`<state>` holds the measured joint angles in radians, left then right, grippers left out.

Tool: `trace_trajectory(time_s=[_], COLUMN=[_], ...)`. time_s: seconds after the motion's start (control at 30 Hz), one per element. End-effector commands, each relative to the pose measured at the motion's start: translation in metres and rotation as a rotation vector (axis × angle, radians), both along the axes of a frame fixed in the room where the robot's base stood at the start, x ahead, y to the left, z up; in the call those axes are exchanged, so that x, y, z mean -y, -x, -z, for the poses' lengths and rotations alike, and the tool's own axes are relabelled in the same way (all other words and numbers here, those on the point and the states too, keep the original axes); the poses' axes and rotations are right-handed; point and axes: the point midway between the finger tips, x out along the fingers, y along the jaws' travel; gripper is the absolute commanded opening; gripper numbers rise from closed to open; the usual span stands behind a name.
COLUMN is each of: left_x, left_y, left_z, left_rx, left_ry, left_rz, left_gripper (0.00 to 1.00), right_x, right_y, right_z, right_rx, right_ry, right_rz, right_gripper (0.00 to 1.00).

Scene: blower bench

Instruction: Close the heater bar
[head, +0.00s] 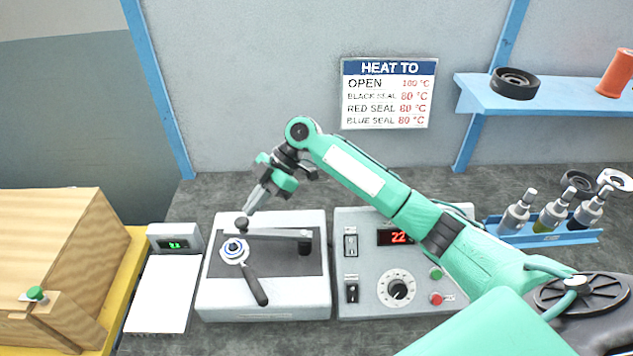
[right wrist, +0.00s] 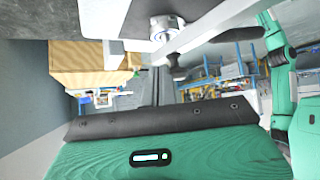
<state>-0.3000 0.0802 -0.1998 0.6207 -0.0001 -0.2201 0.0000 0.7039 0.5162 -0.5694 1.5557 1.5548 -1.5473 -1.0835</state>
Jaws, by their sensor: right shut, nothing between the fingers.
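The heater bar (head: 272,233) is a grey bar on the sealing unit (head: 218,300). It runs from a dark post at its right end to a dark knob (head: 241,223) at its left end. Below that knob is a round silver cap with a blue ring (head: 234,250), with a black handle (head: 255,288) slanting down right. The bar also shows in the right wrist view (right wrist: 208,27). My right gripper (head: 250,208) is shut and empty, its fingertips just above the knob; I cannot tell if they touch. My left gripper is not in view.
A control box (head: 365,290) with a red display, dial and buttons stands right of the unit. A small scale (head: 175,238) and white sheet (head: 160,295) lie left, beside a wooden box (head: 60,240). Bottles (head: 553,212) stand in a blue rack at right.

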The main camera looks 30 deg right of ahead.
Motion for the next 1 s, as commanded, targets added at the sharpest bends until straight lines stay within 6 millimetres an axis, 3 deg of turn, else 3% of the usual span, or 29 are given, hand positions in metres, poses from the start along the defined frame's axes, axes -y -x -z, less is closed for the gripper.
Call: trace_trajectory(time_s=[0.4, 1.0], left_x=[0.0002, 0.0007], left_y=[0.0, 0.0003], left_z=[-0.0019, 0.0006], left_rx=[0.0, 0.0], left_ry=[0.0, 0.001], left_rz=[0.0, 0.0], left_gripper=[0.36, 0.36], right_x=[-0.011, -0.0069], right_y=[0.0098, 0.0097], right_z=[0.0002, -0.003], right_rx=[0.0, 0.0], right_ry=[0.001, 0.001], right_rz=[0.001, 0.0], right_gripper=[0.0, 0.0])
